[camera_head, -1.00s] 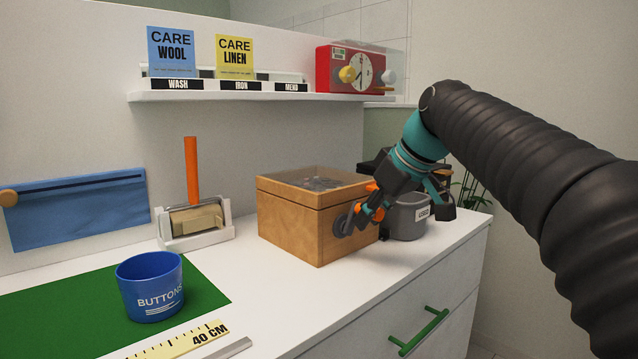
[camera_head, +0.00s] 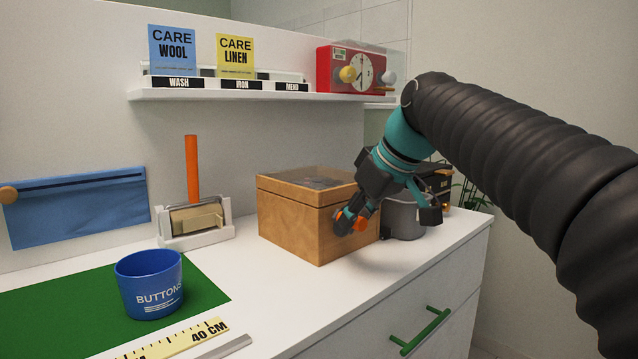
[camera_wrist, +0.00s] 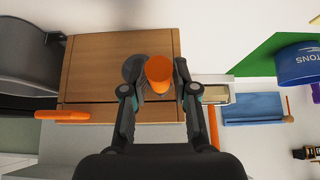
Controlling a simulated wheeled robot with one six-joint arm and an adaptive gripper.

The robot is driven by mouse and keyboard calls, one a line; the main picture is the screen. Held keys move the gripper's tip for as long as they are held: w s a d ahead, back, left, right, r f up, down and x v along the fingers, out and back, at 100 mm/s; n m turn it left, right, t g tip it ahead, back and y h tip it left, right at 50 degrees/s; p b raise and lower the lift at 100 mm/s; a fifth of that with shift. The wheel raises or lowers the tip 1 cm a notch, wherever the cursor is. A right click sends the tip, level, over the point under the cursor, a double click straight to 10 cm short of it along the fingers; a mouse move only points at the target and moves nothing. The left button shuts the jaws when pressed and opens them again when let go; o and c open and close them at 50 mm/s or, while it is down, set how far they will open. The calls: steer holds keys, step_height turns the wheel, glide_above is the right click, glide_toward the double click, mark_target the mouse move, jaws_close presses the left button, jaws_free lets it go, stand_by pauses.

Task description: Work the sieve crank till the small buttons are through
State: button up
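The sieve is a wooden box (camera_head: 290,222) with a clear top on the white counter. Grey, button-like pieces (camera_head: 322,182) show dimly under the top, and I cannot tell their sizes. Its crank has a grey hub (camera_wrist: 130,66) and an orange knob (camera_wrist: 158,74) on the face towards my arm. My gripper (camera_head: 352,212) is at that face. In the wrist view my gripper (camera_wrist: 160,82) has a finger on either side of the knob and appears shut on it. Finger contact is partly hidden. A blue BUTTONS cup (camera_head: 151,285) stands upright at the left.
A grey bin (camera_head: 402,217) stands close to the right of the box. An orange-handled roller (camera_head: 195,222) stands to its left. A green mat (camera_head: 205,291) and yellow ruler (camera_head: 190,336) lie in front. A shelf (camera_head: 260,94) hangs above. The counter before the box is clear.

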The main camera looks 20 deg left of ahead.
steer(key=shift+o, duration=0.4)
steer(key=shift+w+d+p, duration=0.25)
steer(key=shift+w+p, duration=0.1)
steer(key=shift+w, duration=0.25)
steer(key=shift+w+d+p, duration=0.25)
steer(key=shift+w+p, duration=0.1)
steer(key=shift+w, duration=0.2)
steer(key=shift+w+d+p, duration=0.25)
steer(key=shift+w, duration=0.3)
steer(key=shift+w+d+p, duration=0.25)
steer(key=shift+w, duration=0.3)
steer(key=shift+c, duration=0.4)
steer(key=shift+s+a, duration=0.15)
steer(key=shift+s+a+b, duration=0.25)
steer(key=shift+s+a, duration=0.05)
steer(key=shift+s, duration=0.4)
steer(key=shift+s+a+b, duration=0.2)
steer(key=shift+s+a, duration=0.1)
steer(key=shift+s, duration=0.45)
steer(key=shift+s+a+b, duration=0.25)
steer(key=shift+s+a, duration=0.05)
steer(key=shift+s, duration=0.4)
steer(key=shift+w+d, duration=0.1)
